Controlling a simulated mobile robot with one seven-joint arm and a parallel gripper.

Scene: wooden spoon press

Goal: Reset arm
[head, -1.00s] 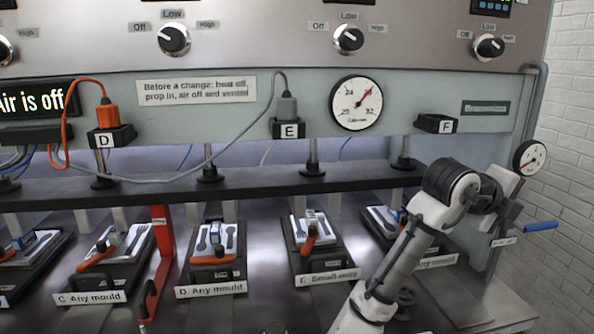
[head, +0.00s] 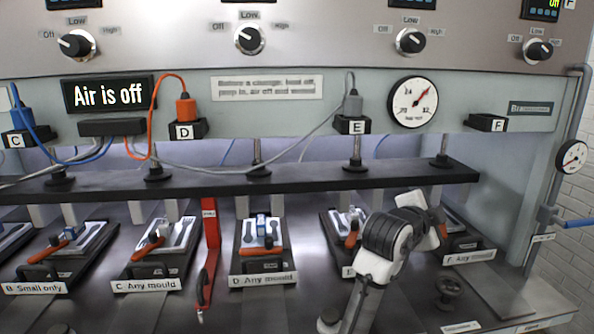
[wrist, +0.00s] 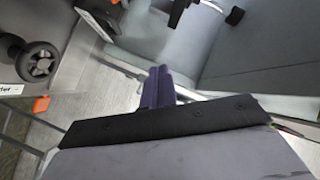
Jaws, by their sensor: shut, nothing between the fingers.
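My arm, white with black joints, rises at the lower right of the head view in front of stations E and F. The gripper's fingers cannot be made out there. In the wrist view my gripper (wrist: 160,86) shows as two dark fingers lying together, with nothing between them. It is clear of the press controls in the head view. The blue-handled valve (head: 578,224) is at the right edge, its handle pointing right, apart from my arm.
The press has mould stations with orange-handled clamps, such as D (head: 262,245). A red prop (head: 209,250) stands between C and D. A black bar (head: 300,180) runs above. The sign (head: 109,95) reads "Air is off". A round handwheel (wrist: 40,62) is left in the wrist view.

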